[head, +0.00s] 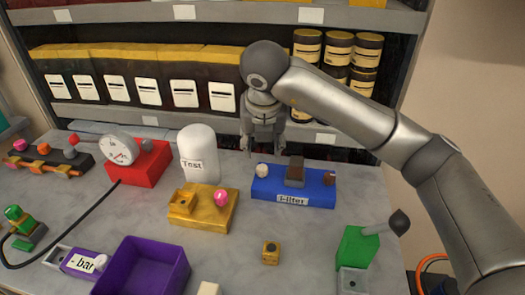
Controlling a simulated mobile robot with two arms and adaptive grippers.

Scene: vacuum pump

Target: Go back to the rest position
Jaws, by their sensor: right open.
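My right gripper (263,146) hangs at the end of my right arm, which comes in from the right. Its fingers point down and stand apart, with nothing seen between them. It is above the back part of the table, behind the blue block labelled "i-liter" (264,190) and to the right of the white "Test" vessel (201,168). From this view I cannot tell its exact height over the table. My left gripper does not show.
The grey table (330,245) holds a red gauge block (152,168), a yellow block (190,212), a yellow cube (271,252), a purple bin (165,258) and a green block (357,248). A shelf (150,120) with boxes and jars stands behind.

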